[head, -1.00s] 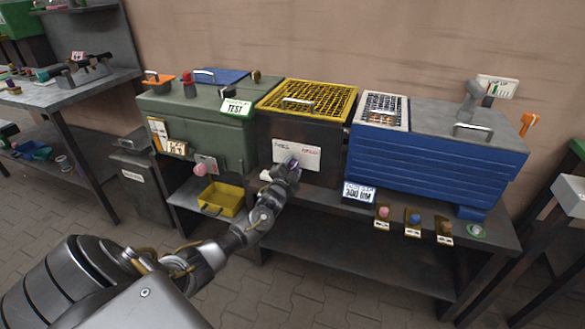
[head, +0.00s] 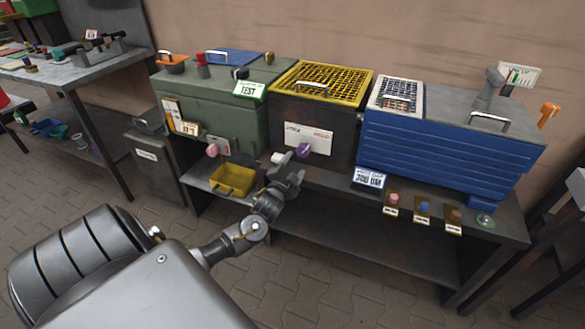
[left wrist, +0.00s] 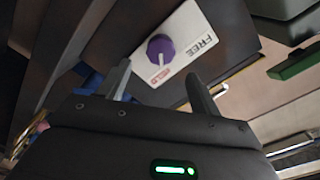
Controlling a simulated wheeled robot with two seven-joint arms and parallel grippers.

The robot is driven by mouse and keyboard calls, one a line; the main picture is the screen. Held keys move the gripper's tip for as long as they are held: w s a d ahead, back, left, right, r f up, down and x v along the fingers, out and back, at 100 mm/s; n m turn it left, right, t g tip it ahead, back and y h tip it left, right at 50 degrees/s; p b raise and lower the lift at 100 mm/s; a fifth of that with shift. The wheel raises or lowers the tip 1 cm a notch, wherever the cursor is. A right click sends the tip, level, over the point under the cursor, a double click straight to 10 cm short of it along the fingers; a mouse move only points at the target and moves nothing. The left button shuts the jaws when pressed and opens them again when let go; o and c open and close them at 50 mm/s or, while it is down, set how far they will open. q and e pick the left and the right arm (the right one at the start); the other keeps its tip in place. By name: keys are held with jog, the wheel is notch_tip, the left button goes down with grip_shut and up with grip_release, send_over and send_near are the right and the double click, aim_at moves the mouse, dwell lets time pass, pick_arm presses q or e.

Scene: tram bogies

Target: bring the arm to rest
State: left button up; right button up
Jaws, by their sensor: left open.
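My left gripper (head: 288,172) is open and empty, in front of the dark box with the yellow grille top (head: 318,82). In the left wrist view its two fingers (left wrist: 160,88) stand apart, with a purple knob (left wrist: 160,47) beyond them on a white plate (left wrist: 190,38) lettered FREE and HELD. In the head view the purple knob (head: 304,149) sits on that plate (head: 318,139), just above and right of the fingers, with nothing gripping it. My right gripper is not in view.
A green box (head: 215,110) with a TEST card stands left, and a blue ribbed box (head: 440,150) right. A yellow bin (head: 232,180) lies on the lower shelf. Several small knobs (head: 422,207) line the bench edge. The paved floor (head: 330,280) in front is clear.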

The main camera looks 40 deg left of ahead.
pick_arm(q)
jog(key=shift+s+d, duration=0.2)
jog(key=shift+s, duration=0.4)
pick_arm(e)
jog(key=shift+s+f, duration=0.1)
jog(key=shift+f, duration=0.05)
pick_arm(q)
jog(key=shift+f, duration=0.1)
